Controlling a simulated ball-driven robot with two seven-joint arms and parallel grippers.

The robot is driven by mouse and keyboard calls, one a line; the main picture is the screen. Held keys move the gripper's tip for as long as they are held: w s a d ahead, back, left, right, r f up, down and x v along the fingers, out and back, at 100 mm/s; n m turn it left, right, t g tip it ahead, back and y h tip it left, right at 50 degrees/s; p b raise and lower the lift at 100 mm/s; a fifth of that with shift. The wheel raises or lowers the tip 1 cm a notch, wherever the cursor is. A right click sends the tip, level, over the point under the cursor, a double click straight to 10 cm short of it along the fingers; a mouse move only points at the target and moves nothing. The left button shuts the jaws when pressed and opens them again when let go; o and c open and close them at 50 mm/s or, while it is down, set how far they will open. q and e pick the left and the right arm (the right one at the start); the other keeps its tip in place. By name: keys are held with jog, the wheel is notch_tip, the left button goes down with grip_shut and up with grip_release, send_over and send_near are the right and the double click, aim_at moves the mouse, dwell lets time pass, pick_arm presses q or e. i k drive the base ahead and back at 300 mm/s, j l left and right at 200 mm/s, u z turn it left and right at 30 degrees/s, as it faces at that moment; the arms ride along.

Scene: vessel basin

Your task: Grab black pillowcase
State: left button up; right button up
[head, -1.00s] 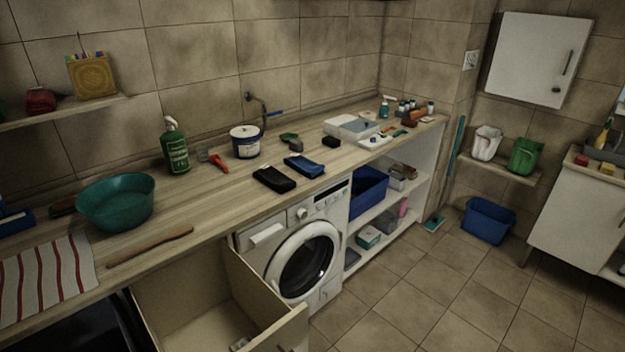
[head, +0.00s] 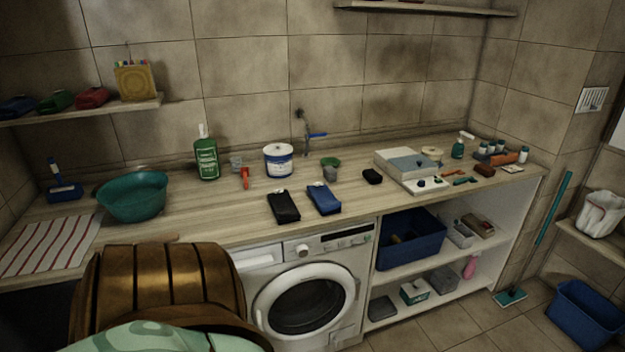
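The black pillowcase (head: 283,206) looks like a small folded black bundle. It lies flat on the wooden worktop (head: 235,207), near its front edge, above the washing machine. A similar blue folded bundle (head: 323,198) lies just to its right, with a narrow gap between them. Neither gripper is in view. A large bronze and mint-green part at the lower left appears to be my own arm and covers part of the worktop's front edge.
Left on the worktop are a teal bowl (head: 134,197), a striped cloth (head: 48,247) and a green bottle (head: 207,158). Behind the bundles stand a white tub (head: 278,160) and a red-handled tool (head: 244,178). The washing machine (head: 305,297) stands below.

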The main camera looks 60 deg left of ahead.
aim_at(285, 210)
jog(key=i+u, duration=0.4)
jog(key=i+l+u, duration=0.2)
jog(key=i+u, duration=0.25)
jog(key=i, duration=0.1)
